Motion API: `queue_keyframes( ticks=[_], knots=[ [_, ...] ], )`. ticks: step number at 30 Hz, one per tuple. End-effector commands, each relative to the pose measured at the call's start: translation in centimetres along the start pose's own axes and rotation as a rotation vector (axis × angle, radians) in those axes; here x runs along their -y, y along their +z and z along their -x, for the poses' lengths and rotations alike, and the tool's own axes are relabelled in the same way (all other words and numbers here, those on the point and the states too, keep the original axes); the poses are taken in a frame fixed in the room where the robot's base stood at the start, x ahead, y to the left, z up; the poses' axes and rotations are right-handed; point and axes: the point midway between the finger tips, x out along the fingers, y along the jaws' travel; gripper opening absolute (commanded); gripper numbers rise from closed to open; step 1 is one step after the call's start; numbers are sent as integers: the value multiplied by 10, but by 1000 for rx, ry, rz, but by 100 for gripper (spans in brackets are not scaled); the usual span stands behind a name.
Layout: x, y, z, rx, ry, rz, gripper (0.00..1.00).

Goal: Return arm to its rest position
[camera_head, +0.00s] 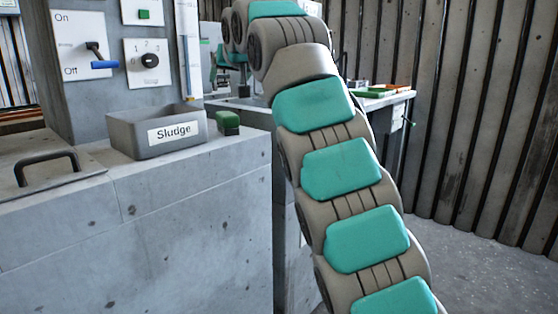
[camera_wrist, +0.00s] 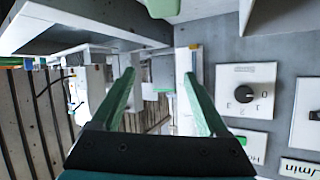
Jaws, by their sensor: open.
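My gripper (camera_wrist: 159,75) shows in the wrist view with its two green fingers spread apart and nothing between them. That view looks upside down. A panel with a black rotary dial (camera_wrist: 245,92) is to the right of the fingers, apart from them. In the head view my arm rises from the bottom right and bends at the top near the centre. The gripper cannot be made out there.
A grey bin labelled Sludge (camera_head: 155,132) and a green block (camera_head: 228,122) sit on the concrete housing (camera_head: 190,220). A lever switch panel (camera_head: 85,45) and dial panel (camera_head: 148,62) are behind. A workbench (camera_head: 400,98) stands behind my arm. Floor at right is clear.

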Motion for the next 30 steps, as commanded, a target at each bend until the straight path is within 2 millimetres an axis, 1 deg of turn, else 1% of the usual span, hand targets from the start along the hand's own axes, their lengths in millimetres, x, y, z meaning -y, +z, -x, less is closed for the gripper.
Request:
queue_keyframes(
  ticks=[1, 3, 5, 8, 12, 14, 15, 17, 18, 20, 21, 23, 24, 26, 27, 29, 30],
  knots=[
    [-15, 8, 2, 36, 35, -10, 77],
    [-35, 21, 5, 81, 77, -24, 77],
    [-52, 34, 9, 120, 110, -37, 77],
    [-80, 59, 17, 191, 164, -58, 77],
    [-114, 99, 35, 288, 227, -90, 77],
    [-128, 117, 45, 330, 252, -104, 77],
    [-137, 132, 51, 361, 266, -115, 77],
    [-148, 152, 62, 404, 285, -130, 77],
    [-155, 167, 70, 434, 298, -139, 77],
    [-165, 190, 82, 481, 315, -152, 77],
    [-170, 205, 91, 509, 324, -161, 77],
    [-178, 230, 104, 556, 336, -175, 77],
    [-182, 246, 114, 587, 343, -183, 77],
    [-187, 271, 129, 632, 351, -194, 77],
    [-190, 289, 138, 667, 355, -203, 77],
    [-193, 315, 154, 713, 360, -213, 77],
    [-194, 333, 165, 745, 363, -219, 77]
  ],
)
